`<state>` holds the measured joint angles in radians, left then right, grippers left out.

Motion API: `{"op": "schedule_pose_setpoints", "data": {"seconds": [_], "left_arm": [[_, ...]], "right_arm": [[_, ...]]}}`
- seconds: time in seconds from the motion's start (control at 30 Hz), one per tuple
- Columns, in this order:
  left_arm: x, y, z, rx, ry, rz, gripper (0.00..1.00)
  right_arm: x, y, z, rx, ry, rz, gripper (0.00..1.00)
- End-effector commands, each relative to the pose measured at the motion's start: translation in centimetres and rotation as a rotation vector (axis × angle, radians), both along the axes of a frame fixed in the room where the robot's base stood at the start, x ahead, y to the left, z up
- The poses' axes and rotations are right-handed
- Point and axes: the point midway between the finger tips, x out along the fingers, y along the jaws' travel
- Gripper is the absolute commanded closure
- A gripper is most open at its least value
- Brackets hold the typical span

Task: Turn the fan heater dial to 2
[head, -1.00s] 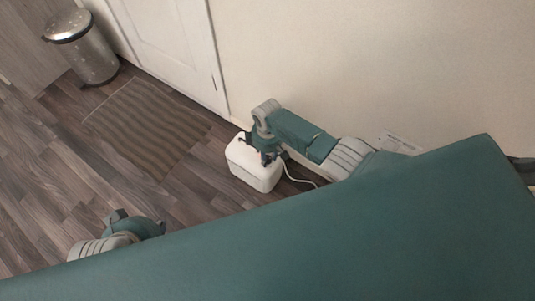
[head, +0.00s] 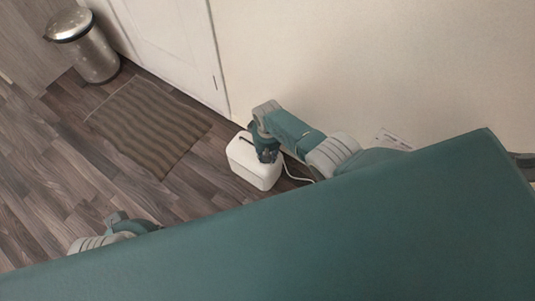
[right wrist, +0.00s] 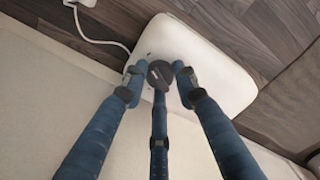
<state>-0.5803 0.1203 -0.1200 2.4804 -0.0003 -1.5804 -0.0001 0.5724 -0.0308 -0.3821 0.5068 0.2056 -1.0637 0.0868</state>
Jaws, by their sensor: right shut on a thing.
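The fan heater (head: 249,172) is a white rounded box standing on the floor by the wall. In the right wrist view its white top (right wrist: 215,62) fills the upper middle. Its small dark round dial (right wrist: 160,74) sits on that top. My right gripper (right wrist: 160,82) has its fingers around the dial and is shut on it. In the head view the same gripper (head: 267,156) is on top of the heater and hides the dial. The dial's setting cannot be read. Only part of my left arm shows at the lower left; its fingers are hidden.
A white cord (head: 298,175) runs from the heater along the wall, with a white plug or socket block (right wrist: 85,2) in the wrist view. A striped mat (head: 150,125), a metal bin (head: 88,48) and a white door (head: 175,40) are to the left. Bare floor lies between.

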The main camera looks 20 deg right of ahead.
Motion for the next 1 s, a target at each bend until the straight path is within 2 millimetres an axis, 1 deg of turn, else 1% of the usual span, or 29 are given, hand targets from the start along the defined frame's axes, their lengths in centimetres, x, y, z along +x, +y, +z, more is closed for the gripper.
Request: {"op": "schedule_pose_setpoints", "data": {"seconds": [0.57,0.6,0.67,0.7,1.0], "left_arm": [[0.02,-0.02,0.07,0.000,-0.001,0.000,1.00],[0.02,-0.02,0.07,0.000,-0.001,0.000,1.00],[0.02,-0.02,0.06,0.000,-0.001,0.000,1.00],[0.02,-0.02,0.06,0.000,-0.001,0.000,1.00],[0.03,-0.05,0.03,-0.001,0.000,0.001,1.00]], "right_arm": [[0.13,-0.01,0.07,-0.001,-0.003,-0.031,0.98],[0.13,-0.01,0.07,-0.001,-0.003,-0.031,0.66],[0.11,-0.01,0.06,-0.001,-0.002,-0.031,0.54],[0.10,-0.01,0.06,0.000,-0.002,-0.030,0.52],[0.04,-0.02,0.08,0.000,-0.001,-0.030,0.52]]}}
